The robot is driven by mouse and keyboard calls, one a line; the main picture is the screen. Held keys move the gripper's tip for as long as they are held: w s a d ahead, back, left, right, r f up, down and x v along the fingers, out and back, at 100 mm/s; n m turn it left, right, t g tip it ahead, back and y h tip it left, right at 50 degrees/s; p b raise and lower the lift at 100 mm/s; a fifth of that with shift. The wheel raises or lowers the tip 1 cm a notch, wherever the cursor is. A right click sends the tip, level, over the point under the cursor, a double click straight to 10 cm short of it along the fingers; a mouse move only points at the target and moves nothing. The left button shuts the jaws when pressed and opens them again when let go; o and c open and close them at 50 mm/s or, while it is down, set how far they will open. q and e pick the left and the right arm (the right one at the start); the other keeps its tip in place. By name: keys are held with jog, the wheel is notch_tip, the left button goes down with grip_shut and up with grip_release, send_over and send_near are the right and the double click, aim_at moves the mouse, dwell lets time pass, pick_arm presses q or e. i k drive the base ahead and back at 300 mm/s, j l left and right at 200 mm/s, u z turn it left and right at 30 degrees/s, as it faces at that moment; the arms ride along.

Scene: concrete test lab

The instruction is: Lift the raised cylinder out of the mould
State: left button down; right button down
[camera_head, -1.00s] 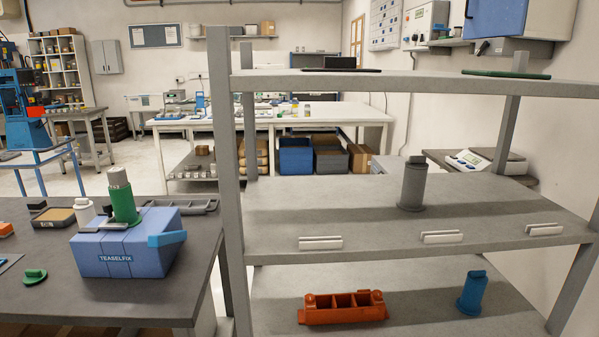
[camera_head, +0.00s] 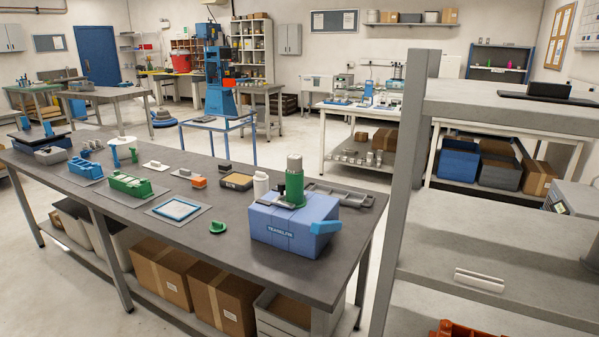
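A pale grey cylinder (camera_head: 294,163) stands upright, its top part sticking out of a green cylindrical mould (camera_head: 294,190). Its lower part is hidden inside the mould. The mould stands on the blue device (camera_head: 292,224) marked TEASELFIX, near the right end of the dark workbench (camera_head: 320,277). A blue handle-like part (camera_head: 326,227) juts from the device's right side. Neither of my grippers is in view.
A white bottle (camera_head: 260,185) stands just left of the mould. A grey tray (camera_head: 338,195) lies behind it. A green knobbed piece (camera_head: 208,247) lies in front on the left. A grey shelf rack (camera_head: 403,200) rises close on the right. Boxes fill the bench's lower shelf.

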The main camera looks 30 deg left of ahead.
aim_at(295, 161)
jog(key=u, duration=0.8)
jog(key=i+j+u, duration=0.2)
jog(key=u, duration=0.25)
jog(key=i+u, duration=0.4)
jog(key=i+j+u, duration=0.1)
jog(key=u, duration=0.35)
jog(key=i, duration=0.05)
